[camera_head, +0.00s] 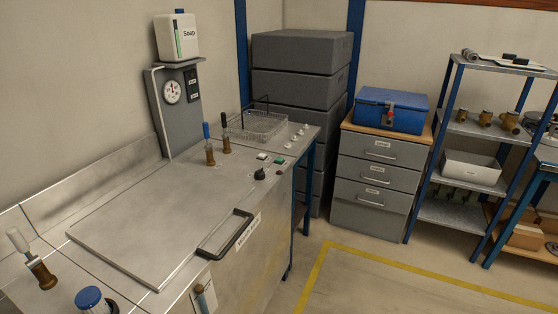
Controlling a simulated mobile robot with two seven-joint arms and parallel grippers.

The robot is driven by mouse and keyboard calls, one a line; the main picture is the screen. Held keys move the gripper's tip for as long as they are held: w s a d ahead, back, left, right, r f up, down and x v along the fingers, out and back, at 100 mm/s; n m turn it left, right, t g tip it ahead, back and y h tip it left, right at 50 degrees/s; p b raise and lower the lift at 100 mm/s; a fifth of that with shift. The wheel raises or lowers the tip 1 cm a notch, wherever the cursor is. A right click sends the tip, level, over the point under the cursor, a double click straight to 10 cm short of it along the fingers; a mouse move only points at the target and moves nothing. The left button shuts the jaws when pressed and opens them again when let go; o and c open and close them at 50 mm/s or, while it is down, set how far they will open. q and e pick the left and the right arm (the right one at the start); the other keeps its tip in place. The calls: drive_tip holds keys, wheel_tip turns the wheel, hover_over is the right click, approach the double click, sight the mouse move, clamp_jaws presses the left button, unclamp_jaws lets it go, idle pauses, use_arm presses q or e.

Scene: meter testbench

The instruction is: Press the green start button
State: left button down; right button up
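The metal testbench (150,215) fills the left of the head view. Near its right front corner is a small group of controls. A small green button (279,160) is there, close to a pale square piece (262,156). A small red button (279,172) and a black knob (260,174) sit just in front of them. The labels are too small to read. Neither of my grippers is in view, and nothing covers the controls.
Two valves with blue (208,144) and black (226,137) handles stand upright left of the controls. A wire basket (258,125) is behind. A black handle (226,236) sticks out at the front edge.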

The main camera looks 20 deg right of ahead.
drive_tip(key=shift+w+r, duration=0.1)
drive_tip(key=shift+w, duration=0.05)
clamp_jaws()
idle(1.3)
